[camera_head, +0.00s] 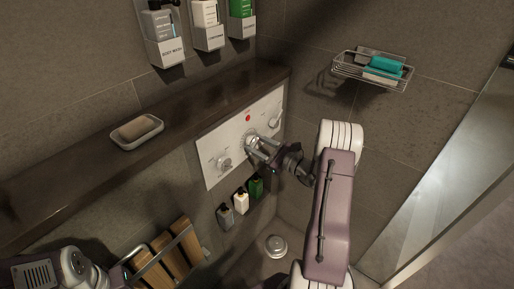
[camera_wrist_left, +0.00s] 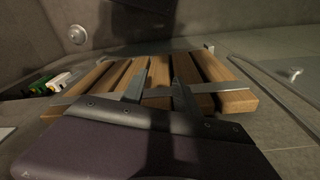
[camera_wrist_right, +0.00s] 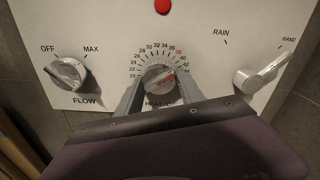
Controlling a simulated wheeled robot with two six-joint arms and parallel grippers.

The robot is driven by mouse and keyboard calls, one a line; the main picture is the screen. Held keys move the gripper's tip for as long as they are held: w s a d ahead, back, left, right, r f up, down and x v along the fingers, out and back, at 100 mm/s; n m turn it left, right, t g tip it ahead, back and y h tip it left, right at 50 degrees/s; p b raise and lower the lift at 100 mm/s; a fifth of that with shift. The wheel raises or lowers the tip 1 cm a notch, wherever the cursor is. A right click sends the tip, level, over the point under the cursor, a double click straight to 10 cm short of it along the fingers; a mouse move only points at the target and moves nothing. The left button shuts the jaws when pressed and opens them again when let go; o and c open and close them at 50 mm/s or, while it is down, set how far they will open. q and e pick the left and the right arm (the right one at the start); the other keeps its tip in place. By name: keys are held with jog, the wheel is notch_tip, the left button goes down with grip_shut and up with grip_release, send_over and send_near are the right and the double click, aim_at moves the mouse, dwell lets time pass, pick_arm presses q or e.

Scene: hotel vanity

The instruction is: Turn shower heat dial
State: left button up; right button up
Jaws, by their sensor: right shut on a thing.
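The heat dial (camera_wrist_right: 157,79) is a round silver knob at the centre of the white control panel (camera_head: 212,143), ringed by numbers from the 20s into the 40s. Its red mark points to the upper right, toward the high 30s or 40. My right gripper (camera_wrist_right: 158,88) is shut on the dial, one finger on each side; the dial also shows in the head view (camera_head: 251,142). The word under the dial is partly hidden by my gripper. My left gripper (camera_wrist_left: 162,78) is open and empty, its fingers apart in front of a slatted wooden seat (camera_wrist_left: 155,80).
The flow knob (camera_wrist_right: 67,73) is left of the dial, and the rain/hand lever (camera_wrist_right: 262,73) is right. A red button (camera_wrist_right: 162,6) sits above. A ledge with a soap dish (camera_head: 137,132) runs above the panel. A wire basket (camera_head: 372,70) hangs at upper right.

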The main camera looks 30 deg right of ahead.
jog(key=shift+d+n+b, duration=0.1)
jog(key=shift+n+b, duration=1.5)
jog(key=shift+n, duration=0.2)
jog(key=o, duration=1.4)
jog(key=v, duration=0.9)
jog(key=shift+r+p, duration=0.1)
jog(key=shift+p, duration=0.3)
